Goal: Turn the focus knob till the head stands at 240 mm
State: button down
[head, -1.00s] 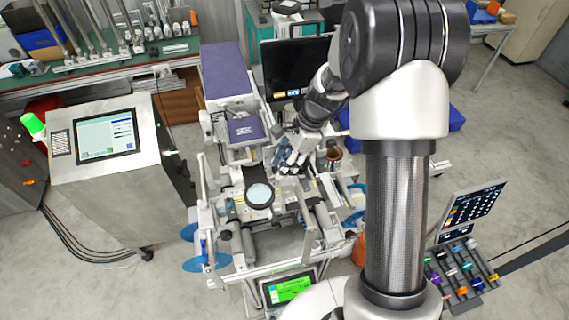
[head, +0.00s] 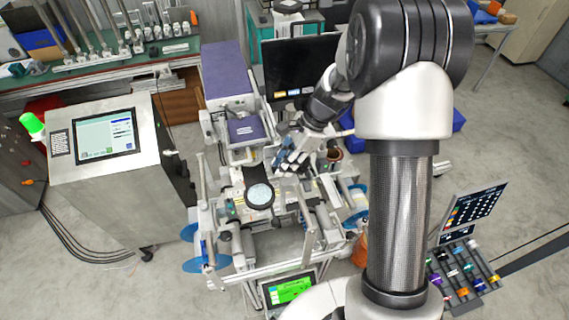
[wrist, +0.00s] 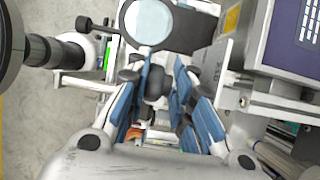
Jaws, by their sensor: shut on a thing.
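The film machine has a head unit with a purple panel (head: 246,129), which also shows at the upper right of the wrist view (wrist: 296,32). My gripper (head: 289,158) is just right of this unit, above the machine's bed. In the wrist view my gripper (wrist: 164,78) has its blue-padded fingers around a dark round knob (wrist: 154,84), shut on it. The fingers and arm hide the knob in the head view. I cannot read a height scale in either view.
A round magnifier (head: 260,195) stands close before the gripper. A dark monitor (head: 296,70) is behind it. A console screen (head: 105,136) stands left, a green-lit display (head: 290,290) in front. Blue reels (head: 207,265) flank the machine.

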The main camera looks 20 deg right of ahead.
jog(key=shift+s+d+f+y+b, duration=0.15)
jog(key=shift+s+f+y+b, duration=0.2)
jog(key=shift+y, duration=0.45)
jog(key=shift+r, duration=0.15)
jog(key=c, duration=1.6)
grip_release()
jog(key=shift+r, duration=0.1)
jog(key=shift+w, duration=0.1)
jog(key=shift+r, duration=0.2)
jog(key=v, duration=1.1)
jog(key=shift+d+r, duration=0.2)
jog(key=shift+d, duration=0.15)
